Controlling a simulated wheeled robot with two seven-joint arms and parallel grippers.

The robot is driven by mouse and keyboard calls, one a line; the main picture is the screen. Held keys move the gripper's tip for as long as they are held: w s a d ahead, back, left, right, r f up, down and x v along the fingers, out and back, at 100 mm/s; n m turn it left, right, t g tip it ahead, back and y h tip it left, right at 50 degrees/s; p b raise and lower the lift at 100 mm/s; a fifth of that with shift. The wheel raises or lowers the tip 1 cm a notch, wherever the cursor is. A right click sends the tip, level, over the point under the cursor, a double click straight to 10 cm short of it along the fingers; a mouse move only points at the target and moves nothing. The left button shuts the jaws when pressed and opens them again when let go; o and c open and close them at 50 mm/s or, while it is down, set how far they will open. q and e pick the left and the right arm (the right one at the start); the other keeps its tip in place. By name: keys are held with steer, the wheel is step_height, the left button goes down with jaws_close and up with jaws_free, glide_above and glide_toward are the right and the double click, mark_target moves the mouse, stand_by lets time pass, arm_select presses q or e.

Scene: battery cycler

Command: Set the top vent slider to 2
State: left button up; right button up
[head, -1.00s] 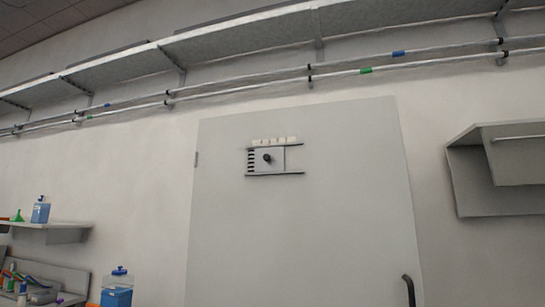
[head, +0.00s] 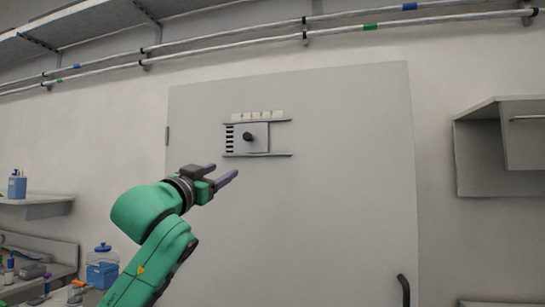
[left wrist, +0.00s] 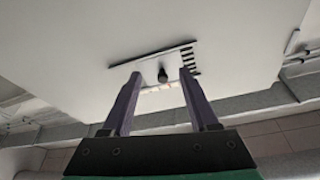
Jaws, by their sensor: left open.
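The vent slider (head: 257,137) is a pale plate with a dark round knob (head: 249,136), set between two horizontal rails high on a grey door panel. Dark vent slots (head: 229,139) show at its left, and a row of small white label tiles (head: 263,115) sits above; their numbers are too small to read. My left gripper (head: 223,173) is open and empty, below and left of the knob in the head view, apart from it. In the left wrist view the knob (left wrist: 162,75) appears between the two purple fingers (left wrist: 158,88), beyond their tips. My right gripper is not in view.
The grey door (head: 320,210) has a dark handle (head: 404,290) at lower right. A shelf (head: 500,150) juts from the wall at right. Blue-filled containers (head: 102,270) stand at lower left. Pipes run overhead. The space before the door is otherwise clear.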

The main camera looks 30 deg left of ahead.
arm_select(q)
steer(key=t, duration=0.1)
glide_toward(246, 137)
steer(key=p+x, duration=0.4)
steer(key=p, duration=0.1)
steer(key=p+x, duration=0.4)
steer(key=p, duration=0.1)
steer(key=shift+w+r, duration=0.1)
steer(key=shift+r, duration=0.2)
steer(key=shift+w+a, duration=0.15)
steer(key=shift+w, duration=0.35)
steer(key=shift+f, duration=0.15)
jaws_close()
steer(key=shift+s, duration=0.1)
